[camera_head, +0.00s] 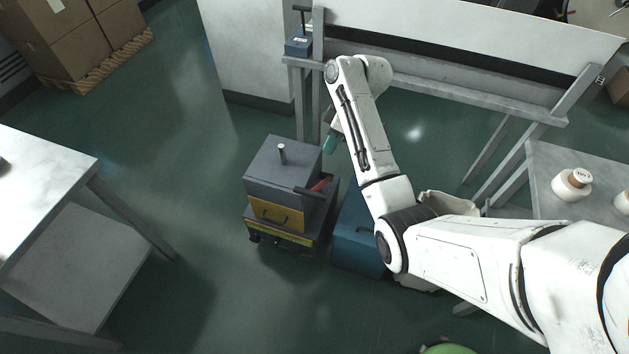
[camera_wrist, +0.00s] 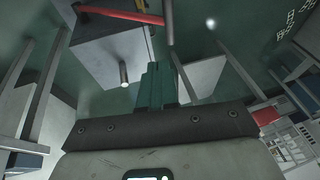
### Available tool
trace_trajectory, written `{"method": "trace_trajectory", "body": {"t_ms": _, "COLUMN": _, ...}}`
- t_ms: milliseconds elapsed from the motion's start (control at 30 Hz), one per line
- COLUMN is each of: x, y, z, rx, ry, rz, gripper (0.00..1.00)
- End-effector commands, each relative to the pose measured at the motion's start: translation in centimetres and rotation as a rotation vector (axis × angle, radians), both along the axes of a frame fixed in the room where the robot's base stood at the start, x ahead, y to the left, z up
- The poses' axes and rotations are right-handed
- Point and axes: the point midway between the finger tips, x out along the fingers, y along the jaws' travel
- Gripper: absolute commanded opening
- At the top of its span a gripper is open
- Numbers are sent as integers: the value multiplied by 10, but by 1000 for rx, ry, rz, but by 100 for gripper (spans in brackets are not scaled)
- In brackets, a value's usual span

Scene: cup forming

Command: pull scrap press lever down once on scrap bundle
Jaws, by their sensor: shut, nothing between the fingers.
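The scrap press (camera_head: 282,180) is a dark grey box with a yellow front drawer, standing on the floor in the middle of the head view. Its red lever (camera_head: 321,185) sits on the right side, with a dark bar at its end. The press (camera_wrist: 105,50) and the red lever (camera_wrist: 122,15) also show at the top of the wrist view. My gripper (camera_head: 330,143) has teal fingers, which are together and empty (camera_wrist: 157,72). It hangs near the press's back right corner, apart from the lever. I see no scrap bundle.
A blue box (camera_head: 358,238) stands right of the press, partly behind my arm. A metal table (camera_head: 45,185) is at the left. A grey bench (camera_head: 470,95) runs behind, and a right table (camera_head: 570,150) holds white containers. The floor left of the press is clear.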

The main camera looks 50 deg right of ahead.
Motion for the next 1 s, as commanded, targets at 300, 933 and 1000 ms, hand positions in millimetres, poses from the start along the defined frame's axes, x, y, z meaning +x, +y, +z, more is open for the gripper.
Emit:
{"method": "trace_trajectory", "body": {"t_ms": 300, "x": 9, "y": 15, "z": -45, "rx": 2, "ry": 5, "rz": 2, "gripper": 0}}
{"method": "trace_trajectory", "body": {"t_ms": 933, "x": 13, "y": 49, "z": -123, "rx": -1, "ry": 1, "rz": 1, "gripper": 0}}
{"method": "trace_trajectory", "body": {"t_ms": 1000, "x": 12, "y": 50, "z": -124, "rx": -1, "ry": 1, "rz": 1, "gripper": 0}}
